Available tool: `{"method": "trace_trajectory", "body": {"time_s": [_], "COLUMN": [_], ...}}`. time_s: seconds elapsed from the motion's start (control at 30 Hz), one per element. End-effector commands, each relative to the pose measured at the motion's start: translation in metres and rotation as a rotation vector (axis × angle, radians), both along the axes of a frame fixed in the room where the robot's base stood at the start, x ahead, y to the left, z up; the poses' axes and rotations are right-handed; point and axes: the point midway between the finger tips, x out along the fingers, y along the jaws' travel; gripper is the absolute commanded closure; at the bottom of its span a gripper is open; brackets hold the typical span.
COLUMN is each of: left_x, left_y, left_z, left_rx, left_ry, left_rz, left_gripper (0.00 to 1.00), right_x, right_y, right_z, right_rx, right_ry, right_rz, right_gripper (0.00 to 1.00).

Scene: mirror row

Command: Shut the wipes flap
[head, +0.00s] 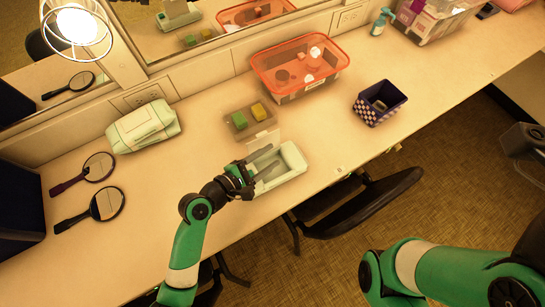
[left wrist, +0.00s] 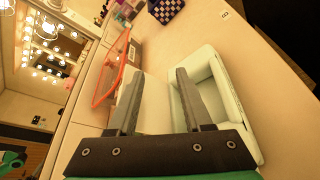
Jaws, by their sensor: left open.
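The wipes tub is a pale green open box (head: 293,157) near the counter's front edge. Its whitish flap (head: 262,137) stands up along the tub's back side, so the tub is open. My left gripper (head: 268,163) is open over the tub's left part, with its two grey fingers pointing right. In the left wrist view the fingers (left wrist: 160,75) are spread, with the pale flap (left wrist: 155,95) showing between and beyond them and the tub (left wrist: 205,60) at the right. I cannot tell whether a finger touches the flap. My right gripper is not in view.
A tray with a green and a yellow block (head: 240,120) lies behind the flap. An orange-rimmed bin (head: 275,86) and a checkered basket (head: 376,115) stand farther right.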

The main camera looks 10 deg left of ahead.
Motion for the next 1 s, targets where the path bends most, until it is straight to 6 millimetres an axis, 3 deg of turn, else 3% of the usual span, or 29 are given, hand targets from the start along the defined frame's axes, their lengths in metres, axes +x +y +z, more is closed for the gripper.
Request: {"method": "trace_trajectory", "body": {"time_s": [0.13,0.4,0.47,0.7,1.0], "left_x": [0.0118,0.0137,0.0136,0.0136,0.0135], "left_y": [-0.0093,-0.0109,-0.0108,-0.0107,-0.0106], "left_z": [-0.0045,-0.0050,-0.0050,-0.0051,-0.0050], "left_rx": [0.001,0.001,0.001,0.001,0.001], "left_ry": [-0.001,0.000,0.000,0.000,0.000], "left_rz": [0.000,0.000,0.000,0.000,0.000], "left_gripper": [0.50,0.50,0.57,1.00,1.00], "right_x": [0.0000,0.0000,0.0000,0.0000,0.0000], "right_y": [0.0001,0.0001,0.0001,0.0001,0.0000], "right_z": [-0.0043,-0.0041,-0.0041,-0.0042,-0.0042], "right_rx": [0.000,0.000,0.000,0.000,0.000], "right_ry": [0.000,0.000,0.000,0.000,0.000], "right_rz": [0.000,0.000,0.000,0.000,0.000], "right_gripper": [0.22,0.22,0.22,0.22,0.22]}}
